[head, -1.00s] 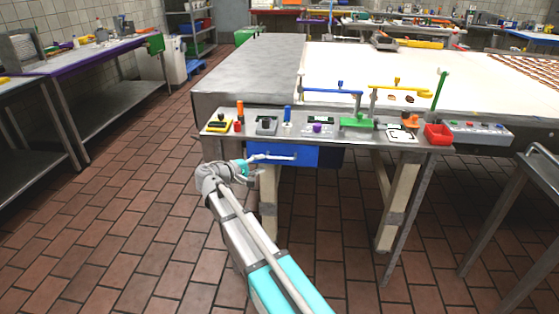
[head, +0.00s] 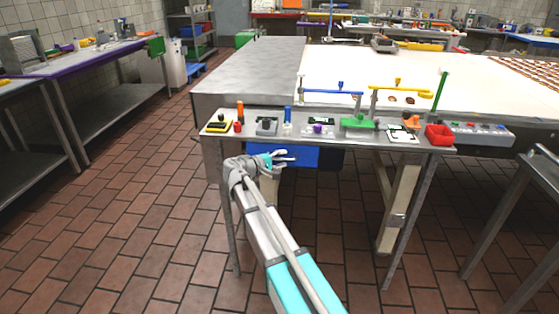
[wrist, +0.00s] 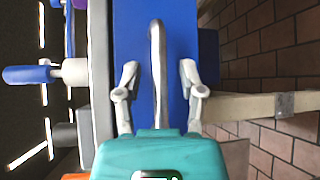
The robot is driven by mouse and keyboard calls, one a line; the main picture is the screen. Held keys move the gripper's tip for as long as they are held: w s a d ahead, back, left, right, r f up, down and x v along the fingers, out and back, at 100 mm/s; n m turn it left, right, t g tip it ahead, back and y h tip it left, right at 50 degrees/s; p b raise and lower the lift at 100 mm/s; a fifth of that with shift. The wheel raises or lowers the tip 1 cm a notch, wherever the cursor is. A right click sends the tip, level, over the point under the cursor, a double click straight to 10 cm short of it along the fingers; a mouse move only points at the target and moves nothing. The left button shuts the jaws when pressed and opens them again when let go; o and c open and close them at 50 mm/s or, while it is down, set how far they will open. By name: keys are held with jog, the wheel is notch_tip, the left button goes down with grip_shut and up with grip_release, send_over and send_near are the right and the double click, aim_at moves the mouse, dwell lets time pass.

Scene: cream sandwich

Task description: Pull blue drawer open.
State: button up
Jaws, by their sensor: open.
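The blue drawer (head: 297,157) is under the narrow steel shelf at the front of the large table. Its front face also shows in the wrist view (wrist: 180,30). A pale bar handle (wrist: 157,70) runs along that face. My gripper (head: 290,158) is in front of the drawer and hides part of it and most of the handle in the head view. In the wrist view my gripper (wrist: 160,80) is open, with one finger on each side of the handle and visible gaps between. Whether the drawer is fully closed is hard to tell.
A table leg (head: 398,205) stands to the right of the drawer. The tiled floor (head: 120,235) to the left is clear.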

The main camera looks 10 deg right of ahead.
grip_shut()
jog(key=shift+a, duration=0.15)
jog(key=shift+s, duration=0.1)
jog(key=s+a, duration=0.2)
jog(key=s, duration=0.5)
jog(key=s+a, duration=0.2)
jog(key=s, duration=0.6)
jog(key=shift+a, duration=0.4)
jog(key=shift+s, duration=0.1)
grip_release()
